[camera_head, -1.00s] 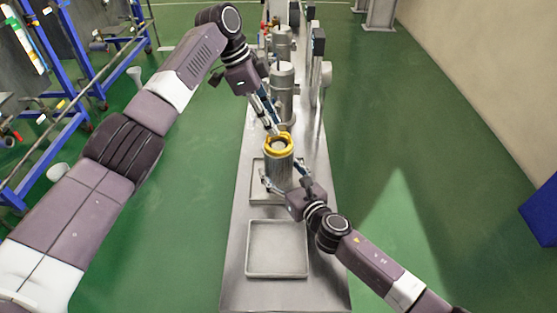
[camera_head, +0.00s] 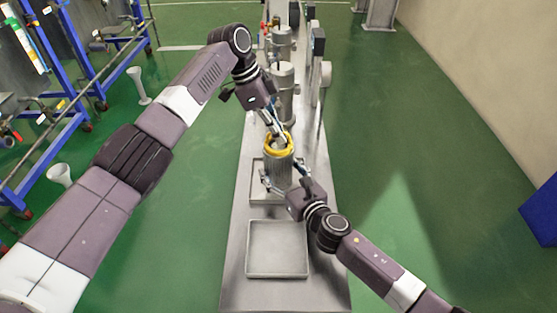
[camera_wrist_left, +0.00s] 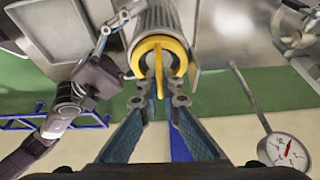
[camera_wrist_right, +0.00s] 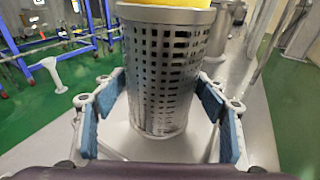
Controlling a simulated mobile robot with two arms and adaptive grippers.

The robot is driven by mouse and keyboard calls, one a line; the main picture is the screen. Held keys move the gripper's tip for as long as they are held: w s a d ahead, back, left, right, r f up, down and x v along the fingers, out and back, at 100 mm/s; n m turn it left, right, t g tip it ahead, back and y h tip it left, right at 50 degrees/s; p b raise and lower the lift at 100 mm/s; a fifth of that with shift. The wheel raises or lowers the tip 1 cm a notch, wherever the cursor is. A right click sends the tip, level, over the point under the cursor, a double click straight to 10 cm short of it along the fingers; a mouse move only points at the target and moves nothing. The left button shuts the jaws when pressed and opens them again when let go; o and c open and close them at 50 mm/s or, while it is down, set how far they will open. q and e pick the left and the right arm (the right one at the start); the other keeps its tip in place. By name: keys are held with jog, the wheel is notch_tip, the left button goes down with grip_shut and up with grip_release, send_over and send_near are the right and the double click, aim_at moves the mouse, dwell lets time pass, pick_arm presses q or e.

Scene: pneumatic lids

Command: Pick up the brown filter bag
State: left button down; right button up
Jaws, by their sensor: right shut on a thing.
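A perforated metal basket (camera_head: 279,172) stands upright on the bench with a yellow ring (camera_head: 266,144) at its top. The ring, with a yellow bar handle (camera_wrist_left: 159,70), looks like the top of the filter bag; brown cloth cannot be made out. My left gripper (camera_head: 274,134) points down at the ring from above. In the left wrist view its open fingertips (camera_wrist_left: 162,101) are on either side of the handle's near end; contact cannot be told. My right gripper (camera_head: 283,180) is shut on the basket, with blue-padded fingers on both sides of it in the right wrist view (camera_wrist_right: 160,110).
An empty square tray (camera_head: 248,252) lies on the bench (camera_head: 234,260) in front. Another tray (camera_head: 256,189) is under the basket. Metal housings (camera_head: 284,95) and a dark upright post (camera_head: 318,50) stand behind. A pressure gauge (camera_wrist_left: 287,150) shows in the left wrist view.

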pick_arm(q)
jog(key=shift+r, duration=0.2)
pick_arm(e)
jog(key=shift+s+f, duration=0.15)
jog(key=shift+f, duration=0.35)
pick_arm(q)
notch_tip(320, 180, up, 18)
jog(key=w+a, duration=0.1)
jog(key=a, duration=1.7)
jog(key=shift+f, duration=0.15)
pick_arm(e)
jog(key=o, duration=1.2)
jog(key=shift+r, duration=0.1)
jog(key=shift+c, duration=0.2)
jog(key=shift+r, duration=0.15)
